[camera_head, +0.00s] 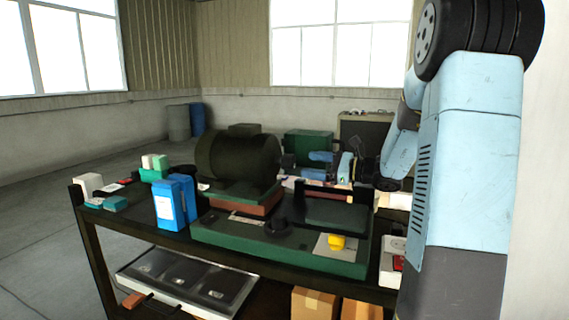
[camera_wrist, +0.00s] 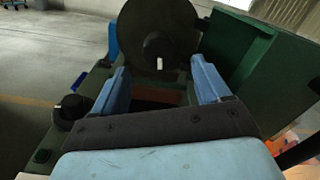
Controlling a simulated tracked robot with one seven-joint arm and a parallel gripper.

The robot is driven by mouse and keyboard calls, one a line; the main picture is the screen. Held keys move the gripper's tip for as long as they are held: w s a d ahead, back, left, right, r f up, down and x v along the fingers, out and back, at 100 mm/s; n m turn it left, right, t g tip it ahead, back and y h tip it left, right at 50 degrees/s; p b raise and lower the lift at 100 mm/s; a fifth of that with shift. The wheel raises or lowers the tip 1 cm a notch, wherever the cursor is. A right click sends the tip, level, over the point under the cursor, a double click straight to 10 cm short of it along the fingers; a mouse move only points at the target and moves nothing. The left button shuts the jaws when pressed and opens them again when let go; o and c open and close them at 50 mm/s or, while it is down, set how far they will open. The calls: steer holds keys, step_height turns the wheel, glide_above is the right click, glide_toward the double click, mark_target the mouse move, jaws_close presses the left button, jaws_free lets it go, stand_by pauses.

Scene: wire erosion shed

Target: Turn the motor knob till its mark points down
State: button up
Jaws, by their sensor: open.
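The dark motor (camera_head: 238,157) lies on its side on the green machine base (camera_head: 215,230). In the wrist view its round end face (camera_wrist: 180,25) carries a black motor knob (camera_wrist: 157,45) with a short white mark near its lower edge in that picture. In the head view the knob (camera_head: 287,161) is small and dark, and its mark cannot be read. My gripper (camera_wrist: 158,66) is open, its blue fingers spread left and right, a little below the knob. A gap shows between fingers and knob. My gripper also shows in the head view (camera_head: 318,162), right of the motor.
Another black knob (camera_head: 277,225) and a yellow knob (camera_head: 336,242) sit on the base's front. A raised green plate (camera_head: 335,213) stands right of the motor. Blue boxes (camera_head: 170,205) stand left. A green box (camera_head: 308,146) is behind.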

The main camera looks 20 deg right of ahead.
mark_target(294, 162)
steer(key=x, duration=0.8)
steer(key=shift+w+a, duration=0.25)
steer(key=shift+c, duration=0.4)
steer(key=c, duration=1)
steer(key=shift+o, duration=0.2)
steer(key=shift+r+m, duration=0.1)
steer(key=shift+m, duration=1.3)
steer(key=shift+d, duration=0.1)
steer(key=o, duration=1)
steer(key=shift+o, duration=0.2)
